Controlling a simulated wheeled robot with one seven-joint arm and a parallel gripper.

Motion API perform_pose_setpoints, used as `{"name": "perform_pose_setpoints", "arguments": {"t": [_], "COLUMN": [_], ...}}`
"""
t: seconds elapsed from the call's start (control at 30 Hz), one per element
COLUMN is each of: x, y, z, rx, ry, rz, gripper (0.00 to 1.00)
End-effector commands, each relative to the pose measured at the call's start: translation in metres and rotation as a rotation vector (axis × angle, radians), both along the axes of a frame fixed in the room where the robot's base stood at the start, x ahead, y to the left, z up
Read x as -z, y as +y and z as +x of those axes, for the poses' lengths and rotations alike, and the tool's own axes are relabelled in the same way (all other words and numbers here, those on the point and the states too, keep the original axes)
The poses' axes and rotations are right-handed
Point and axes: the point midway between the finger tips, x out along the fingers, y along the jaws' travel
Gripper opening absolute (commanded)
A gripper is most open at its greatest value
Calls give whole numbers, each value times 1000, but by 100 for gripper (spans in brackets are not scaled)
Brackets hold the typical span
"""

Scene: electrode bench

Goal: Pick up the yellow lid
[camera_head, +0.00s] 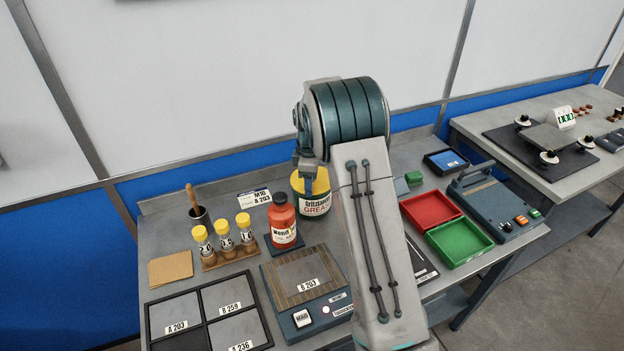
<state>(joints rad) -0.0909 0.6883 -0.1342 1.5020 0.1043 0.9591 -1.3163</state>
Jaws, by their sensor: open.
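The yellow lid (321,184) sits on top of a green grease tin (316,228) at the back middle of the bench. The tin stands upright behind a red bottle. My arm link covers the right side of the lid and tin. My gripper (308,168) hangs at the lid's upper left edge, below my dark wrist. Only part of it shows, open, with nothing seen between its fingers. I cannot tell whether it touches the lid.
A red bottle (283,222) stands close in front of the tin. Several yellow-capped vials stand in a wooden rack (230,257) to the left. A red tray (430,209) and a green tray (460,242) lie right of my arm. A brush cup (199,217) stands back left.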

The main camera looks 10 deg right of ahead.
Motion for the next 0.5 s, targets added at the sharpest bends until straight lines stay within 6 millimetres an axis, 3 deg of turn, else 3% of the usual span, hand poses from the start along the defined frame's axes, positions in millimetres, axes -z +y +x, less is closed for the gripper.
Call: {"name": "perform_pose_setpoints", "arguments": {"t": [0.17,0.3,0.33,0.5], "x": [0,0,0,-1], "y": [0,0,0,0], "z": [0,0,0,0], "rx": [0,0,0,0], "ry": [-1,-1,-1,-1], "rz": [0,0,0,0], "gripper": [44,6,0,0]}}
